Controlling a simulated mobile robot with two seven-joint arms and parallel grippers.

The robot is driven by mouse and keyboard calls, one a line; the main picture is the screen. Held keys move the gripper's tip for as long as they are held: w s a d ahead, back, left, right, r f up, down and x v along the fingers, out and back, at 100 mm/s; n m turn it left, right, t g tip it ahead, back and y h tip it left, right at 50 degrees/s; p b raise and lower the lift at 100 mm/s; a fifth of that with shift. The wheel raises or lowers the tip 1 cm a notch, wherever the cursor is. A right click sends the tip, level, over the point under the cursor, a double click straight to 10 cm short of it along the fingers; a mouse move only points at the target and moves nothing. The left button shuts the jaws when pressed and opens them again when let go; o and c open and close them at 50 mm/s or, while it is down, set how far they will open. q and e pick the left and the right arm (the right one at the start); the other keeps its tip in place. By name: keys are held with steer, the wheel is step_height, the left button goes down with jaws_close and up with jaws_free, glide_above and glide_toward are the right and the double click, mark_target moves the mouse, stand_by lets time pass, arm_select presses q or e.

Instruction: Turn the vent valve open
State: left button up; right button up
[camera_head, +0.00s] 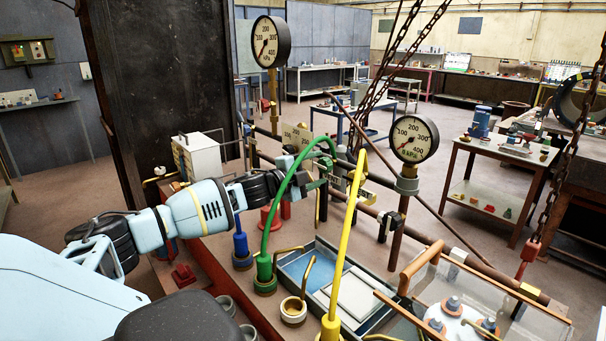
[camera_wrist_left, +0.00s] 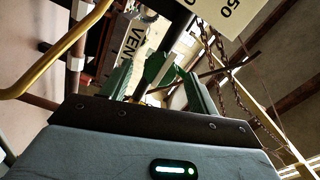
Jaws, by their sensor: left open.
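The white VENT label (camera_wrist_left: 133,40) shows tilted in the left wrist view. Beside it, a green part (camera_wrist_left: 158,68), which looks like the vent valve's handle, sits between the fingers of my left gripper (camera_wrist_left: 160,90). In the head view my left arm reaches in from the left, and my left gripper (camera_head: 312,182) is at the pipework behind the green hose. The gripper is open around or close to the green part; I cannot tell if the fingers touch it. The valve body is mostly hidden in the head view by the gripper and hoses. My right gripper is not in view.
A green hose (camera_head: 272,213) and a yellow hose (camera_head: 346,240) arch in front of the gripper. Pressure gauges (camera_head: 412,138) and (camera_head: 270,42) stand on pipes. Hanging chains (camera_head: 383,80) are behind. A blue tray (camera_head: 312,262) lies below. A yellow pipe (camera_wrist_left: 55,55) runs left in the wrist view.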

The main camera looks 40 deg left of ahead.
arm_select(q)
steer(key=shift+s+a+r, duration=0.1)
steer(key=shift+s, duration=1.05)
steer(key=shift+s+a, duration=0.1)
steer(key=shift+s, duration=1)
